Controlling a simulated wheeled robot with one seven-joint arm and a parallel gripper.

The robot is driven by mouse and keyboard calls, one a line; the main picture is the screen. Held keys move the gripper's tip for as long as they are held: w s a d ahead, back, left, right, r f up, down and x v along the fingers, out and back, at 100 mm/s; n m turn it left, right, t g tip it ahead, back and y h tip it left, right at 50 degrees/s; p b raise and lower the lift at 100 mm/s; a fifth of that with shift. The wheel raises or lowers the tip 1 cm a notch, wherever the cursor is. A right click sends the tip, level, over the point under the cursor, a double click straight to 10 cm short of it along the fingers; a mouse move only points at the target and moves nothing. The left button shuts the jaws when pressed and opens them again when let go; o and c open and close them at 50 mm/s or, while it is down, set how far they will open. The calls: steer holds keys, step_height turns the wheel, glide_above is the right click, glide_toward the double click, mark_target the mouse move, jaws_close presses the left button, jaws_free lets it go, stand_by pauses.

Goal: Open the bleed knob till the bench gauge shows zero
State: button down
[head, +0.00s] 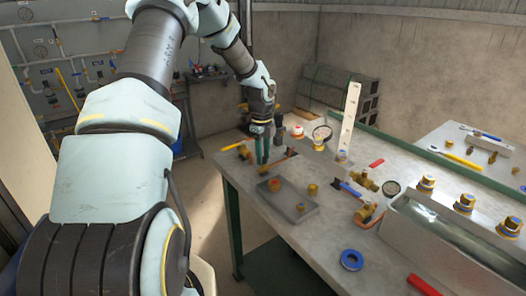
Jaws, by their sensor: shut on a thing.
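My gripper (262,158) points down over the far left part of the bench, with its dark green fingers close together. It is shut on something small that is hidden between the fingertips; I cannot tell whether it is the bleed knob. A round white-faced gauge (322,134) stands just right of the gripper, near the back. A red-and-white round part (297,132) lies between the gripper and the first gauge.
The grey bench (318,240) carries a shallow grey tray (292,212) with brass parts, a blue ring (352,260) and a metal trough (440,235) at right. A pale upright strip (349,115) stands behind the gripper's right. The front left bench top is mostly clear.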

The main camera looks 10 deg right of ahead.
steer(key=shift+r+m+p, duration=0.1)
steer(key=shift+m+p, duration=0.2)
steer(key=shift+m, duration=0.3)
steer(key=c, duration=0.5)
jaws_free()
steer(key=shift+c, duration=0.2)
step_height(320, 180, up, 11)
steer(key=b, duration=0.2)
steer(key=shift+s+a+b, duration=0.15)
steer(key=shift+a+b, duration=0.05)
steer(key=shift+b, duration=0.2)
steer(key=s+a+n+t, duration=0.1)
steer(key=s+a+n, duration=1.9)
steer(key=n, duration=0.7)
steer(key=shift+s+f, duration=0.45)
steer(key=shift+s, duration=0.4)
